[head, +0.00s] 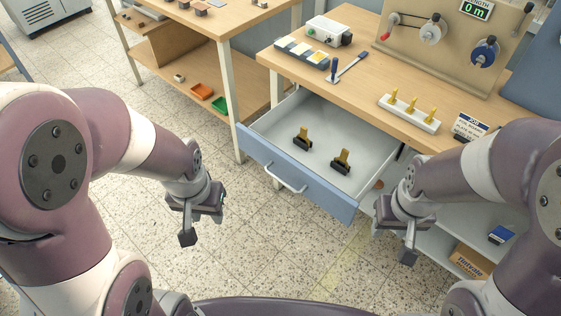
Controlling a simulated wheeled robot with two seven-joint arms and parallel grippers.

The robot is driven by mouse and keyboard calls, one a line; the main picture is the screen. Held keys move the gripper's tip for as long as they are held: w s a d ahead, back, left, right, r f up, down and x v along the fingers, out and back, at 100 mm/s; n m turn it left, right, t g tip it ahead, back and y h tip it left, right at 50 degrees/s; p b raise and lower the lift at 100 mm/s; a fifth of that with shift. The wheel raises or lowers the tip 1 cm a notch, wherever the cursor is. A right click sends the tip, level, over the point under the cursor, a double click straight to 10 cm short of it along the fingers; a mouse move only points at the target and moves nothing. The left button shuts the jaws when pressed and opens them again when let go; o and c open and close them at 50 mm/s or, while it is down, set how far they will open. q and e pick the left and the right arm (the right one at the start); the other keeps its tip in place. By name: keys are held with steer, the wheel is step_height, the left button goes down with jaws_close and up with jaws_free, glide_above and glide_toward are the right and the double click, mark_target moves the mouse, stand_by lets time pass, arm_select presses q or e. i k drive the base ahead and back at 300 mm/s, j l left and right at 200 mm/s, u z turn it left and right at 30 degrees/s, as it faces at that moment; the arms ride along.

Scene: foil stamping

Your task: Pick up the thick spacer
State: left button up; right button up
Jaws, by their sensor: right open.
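I cannot tell for certain which thing is the thick spacer. Small brown and dark blocks (201,9) lie on the left table top, cut by the top edge of the head view. Two pieces with dark bases and brass-coloured upright plates, the left one (302,138) and the right one (341,162), stand in the open drawer (270,125). My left gripper (202,222) hangs over the floor, left of the drawer, with its fingers apart and nothing between them. My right gripper (396,236) is right of the drawer front, open and empty.
The pulled-out drawer with its handle (286,180) juts out between my grippers. The bench (375,95) holds a white box (328,31), a pegged block (409,114) and a reel panel (440,45). Orange (202,91) and green (220,105) trays sit on the left shelf.

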mark_target(303, 134)
steer(key=i+l, duration=0.6)
steer(key=u, duration=0.4)
steer(key=l+u, duration=0.15)
steer(key=u, duration=0.25)
steer(key=i+u, duration=0.1)
steer(key=u, duration=0.3)
steer(key=l+u, duration=0.15)
steer(key=u, duration=0.65)
